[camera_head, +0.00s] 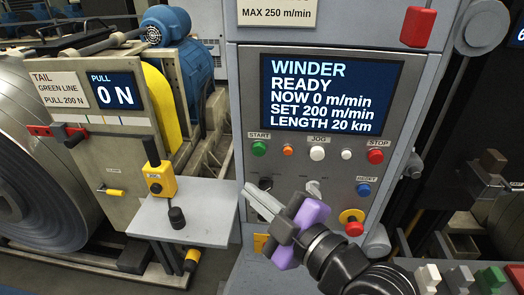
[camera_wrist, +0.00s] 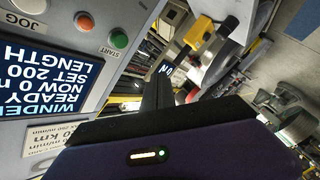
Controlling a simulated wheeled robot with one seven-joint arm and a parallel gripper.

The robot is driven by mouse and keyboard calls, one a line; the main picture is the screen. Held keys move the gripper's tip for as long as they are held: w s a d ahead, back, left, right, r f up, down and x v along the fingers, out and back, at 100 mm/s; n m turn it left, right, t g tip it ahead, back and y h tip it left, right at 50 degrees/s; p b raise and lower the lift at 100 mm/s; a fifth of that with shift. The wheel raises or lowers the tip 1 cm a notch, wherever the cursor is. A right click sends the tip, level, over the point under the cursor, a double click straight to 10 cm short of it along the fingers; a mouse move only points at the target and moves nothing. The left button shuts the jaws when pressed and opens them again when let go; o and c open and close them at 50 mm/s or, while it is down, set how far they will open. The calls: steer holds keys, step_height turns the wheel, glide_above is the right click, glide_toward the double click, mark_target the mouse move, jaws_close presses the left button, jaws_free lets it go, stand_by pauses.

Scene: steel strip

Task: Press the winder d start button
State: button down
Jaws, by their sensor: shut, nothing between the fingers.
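The green button (camera_head: 259,149) labelled START sits on the grey winder panel (camera_head: 400,100), left of a small orange button. In the wrist view the same green button (camera_wrist: 118,39) is at upper left, with its label upside down. The screen (camera_head: 331,93) reads WINDER READY, NOW 0 m/min, SET 200 m/min, LENGTH 20 km. No letter D is legible. My gripper (camera_head: 258,198), with purple sides, is shut and empty in front of the lower left panel, below the green button in the picture. I see no contact with the button.
The panel also has an orange button (camera_head: 288,151), a white JOG button (camera_head: 317,153), a red STOP button (camera_head: 375,156), a blue RESET button (camera_head: 363,189) and a red-and-yellow emergency stop (camera_head: 352,217). A grey shelf (camera_head: 190,215) with a yellow control box (camera_head: 160,182) juts out at left.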

mark_target(259, 151)
steer(key=shift+w+d+b, duration=0.1)
steer(key=shift+w+b, duration=0.5)
steer(key=shift+w, duration=3.8)
steer(key=shift+w, duration=0.15)
steer(key=shift+w+b, duration=0.3)
steer(key=shift+b, duration=0.15)
